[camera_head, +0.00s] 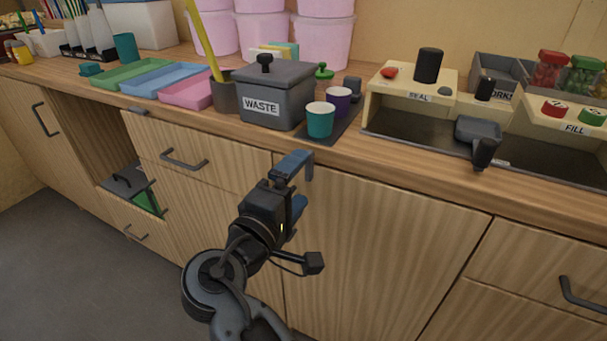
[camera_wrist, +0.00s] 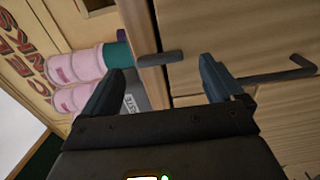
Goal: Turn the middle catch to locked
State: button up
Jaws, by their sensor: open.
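A small dark grey catch (camera_head: 137,110) shows at the counter's front edge, above the left end of a drawer, in the head view. In the wrist view a dark grey bar-shaped catch (camera_wrist: 160,57) lies by the counter edge, ahead of the jaws. I cannot tell if both are the same catch, or which is the middle one. No lock marking is readable. My gripper (camera_head: 304,186) is open and empty in front of the cupboards, below the counter edge. Its two blue-grey fingers spread either side of the bar in the wrist view (camera_wrist: 163,82), apart from it.
A grey WASTE bin (camera_head: 275,98) and teal (camera_head: 320,120) and purple cups stand near the counter's front edge. A scoop handle (camera_head: 484,152) sticks out to the right. Handles (camera_head: 184,160) protrude from the drawer fronts. The floor at left is clear.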

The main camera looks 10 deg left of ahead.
jog(key=shift+v, duration=2.15)
jog(key=s+d+f+m+g+y+p, duration=0.4)
jog(key=s+d+f+y, duration=0.3)
jog(key=s+d+f, duration=0.95)
jog(key=s+d+r+m+p, duration=0.1)
jog(key=s+d+r+m, duration=0.2)
jog(key=s+r, duration=0.3)
jog(key=s+d+r+m+t+p, duration=0.1)
jog(key=s+d+r+m, duration=0.2)
jog(key=s, duration=0.6)
jog(key=s+d+r+m+p, duration=0.1)
jog(key=s+d+r+m, duration=0.2)
jog(key=s+d+r, duration=0.4)
notch_tip(320, 180, up, 2)
jog(key=shift+s+m+t+h+p, duration=0.4)
jog(key=shift+s, duration=0.15)
